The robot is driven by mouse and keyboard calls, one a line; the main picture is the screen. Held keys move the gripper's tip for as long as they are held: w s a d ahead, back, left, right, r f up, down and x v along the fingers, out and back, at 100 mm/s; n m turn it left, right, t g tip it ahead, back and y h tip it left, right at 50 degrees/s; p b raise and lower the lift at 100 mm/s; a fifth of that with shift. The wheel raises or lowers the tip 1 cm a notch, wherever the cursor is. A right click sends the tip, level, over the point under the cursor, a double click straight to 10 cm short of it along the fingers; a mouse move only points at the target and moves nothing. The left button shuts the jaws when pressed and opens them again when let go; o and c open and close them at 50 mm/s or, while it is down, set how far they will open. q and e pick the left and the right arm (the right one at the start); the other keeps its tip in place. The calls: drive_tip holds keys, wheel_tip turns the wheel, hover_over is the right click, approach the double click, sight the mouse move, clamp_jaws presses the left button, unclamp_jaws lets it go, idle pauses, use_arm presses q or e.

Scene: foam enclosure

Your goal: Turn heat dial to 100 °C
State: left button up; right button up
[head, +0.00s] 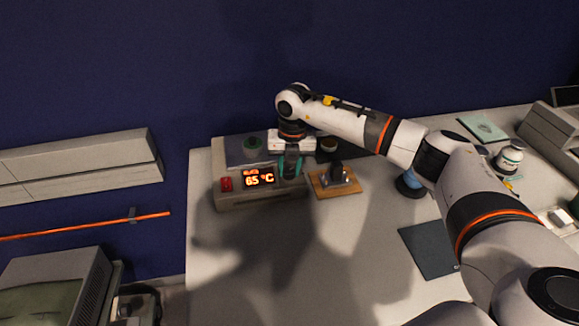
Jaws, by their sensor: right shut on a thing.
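The heating device (228,203) is a grey box at the back left of the table. Its lit orange display (259,178) reads what looks like 65 °C. A red switch (226,184) sits left of the display. My right gripper (291,172) points down at the right end of the device's front, where the heat dial would be. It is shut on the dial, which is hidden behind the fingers. My left gripper is not in view.
A wooden board (346,190) with a dark-handled tool stands just right of the device. A dark mat (429,250), a blue round object (409,184) and a white jar (509,157) are further right. The table's front middle is clear.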

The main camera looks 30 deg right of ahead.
drive_tip(key=shift+r+m, duration=0.2)
drive_tip(key=shift+m, duration=2.1)
drive_tip(key=shift+w, duration=0.1)
drive_tip(key=o, duration=0.9)
drive_tip(key=shift+o, duration=0.4)
drive_tip(key=shift+f, duration=0.1)
